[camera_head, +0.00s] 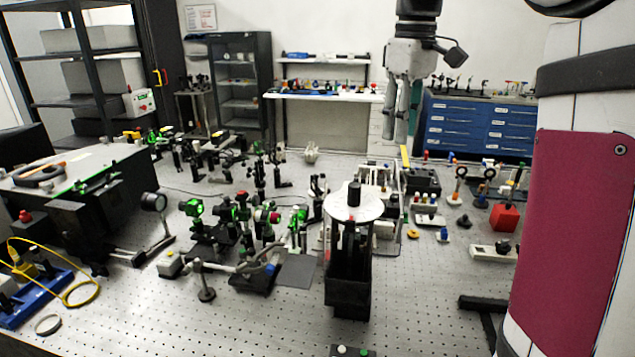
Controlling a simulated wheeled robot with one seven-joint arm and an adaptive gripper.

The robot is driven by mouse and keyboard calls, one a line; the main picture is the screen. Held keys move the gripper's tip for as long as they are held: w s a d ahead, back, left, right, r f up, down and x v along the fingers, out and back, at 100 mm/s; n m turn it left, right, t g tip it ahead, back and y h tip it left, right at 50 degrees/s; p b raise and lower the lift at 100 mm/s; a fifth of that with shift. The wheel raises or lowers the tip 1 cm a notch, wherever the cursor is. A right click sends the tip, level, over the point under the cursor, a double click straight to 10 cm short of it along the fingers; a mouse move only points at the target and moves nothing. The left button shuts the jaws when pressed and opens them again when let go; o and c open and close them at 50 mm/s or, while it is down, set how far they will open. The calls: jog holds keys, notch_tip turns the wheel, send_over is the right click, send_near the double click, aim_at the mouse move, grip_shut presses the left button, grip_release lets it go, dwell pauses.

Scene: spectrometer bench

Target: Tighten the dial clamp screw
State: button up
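A pale round dial plate (340,207) lies on top of a dark upright stand (348,280) on the perforated bench. A black knob (354,193) stands up from the plate; it may be the clamp screw, but I cannot tell for sure. My gripper (401,138) hangs fingers-down, above and to the right of the dial in the picture. Its two grey fingers are apart, with nothing seen between them. It does not appear to touch the dial or the knob.
Several optics mounts (240,213) crowd the bench left of the dial. Small parts and a red block (504,217) stand to the right. A blue drawer cabinet (475,125) is behind. The perforated bench top (250,325) is mostly clear in front.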

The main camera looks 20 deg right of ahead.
aim_at(394, 196)
jog(key=f, duration=0.7)
jog(key=f+p, duration=0.1)
jog(key=f, duration=0.6)
jog(key=shift+w+d, duration=0.15)
jog(key=shift+w, duration=0.05)
